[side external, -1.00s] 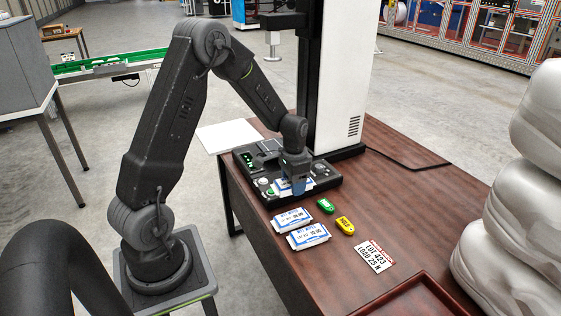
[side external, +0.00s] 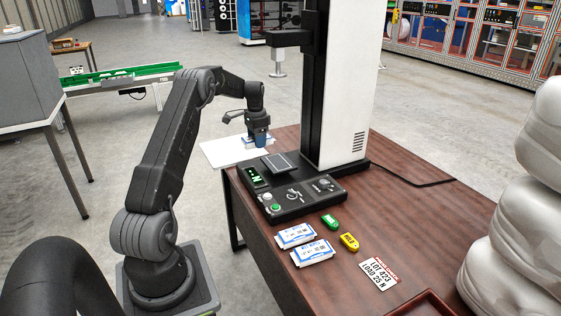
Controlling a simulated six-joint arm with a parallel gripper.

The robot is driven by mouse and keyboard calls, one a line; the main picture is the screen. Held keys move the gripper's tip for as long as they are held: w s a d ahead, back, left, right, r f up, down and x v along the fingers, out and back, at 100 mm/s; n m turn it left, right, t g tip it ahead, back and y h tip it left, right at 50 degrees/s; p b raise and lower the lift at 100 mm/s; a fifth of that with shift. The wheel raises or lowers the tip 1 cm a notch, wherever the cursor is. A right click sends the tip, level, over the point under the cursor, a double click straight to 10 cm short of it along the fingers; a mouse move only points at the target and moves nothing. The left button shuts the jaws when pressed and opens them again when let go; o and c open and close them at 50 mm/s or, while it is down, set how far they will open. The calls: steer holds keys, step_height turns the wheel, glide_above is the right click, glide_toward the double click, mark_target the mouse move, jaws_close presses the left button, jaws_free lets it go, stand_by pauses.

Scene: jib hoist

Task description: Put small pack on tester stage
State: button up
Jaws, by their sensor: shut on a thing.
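My gripper (side external: 261,140) is shut on a small blue-and-white pack (side external: 247,139), mostly hidden behind the fingers. It is over or just beside the white flat panel (side external: 222,154) at the desk's far left edge, behind the tester's control base. I cannot tell whether the pack touches the panel. Two more blue-and-white packs (side external: 296,235) (side external: 312,252) lie on the desk.
The black control base (side external: 300,195) has a green display, buttons and a knob. White wrapped bundles (side external: 510,250) stand at the right. A cable crosses the desk.

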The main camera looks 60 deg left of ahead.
glide_above(282, 165)
step_height(282, 165, down, 5)
steer(key=shift+s+d+f, duration=0.1)
steer(key=shift+s+f, duration=0.05)
steer(key=shift+f, duration=2)
steer(key=shift+f, duration=0.15)
steer(key=o, duration=0.9)
steer(key=shift+o, duration=0.2)
step_height(282, 165, up, 8)
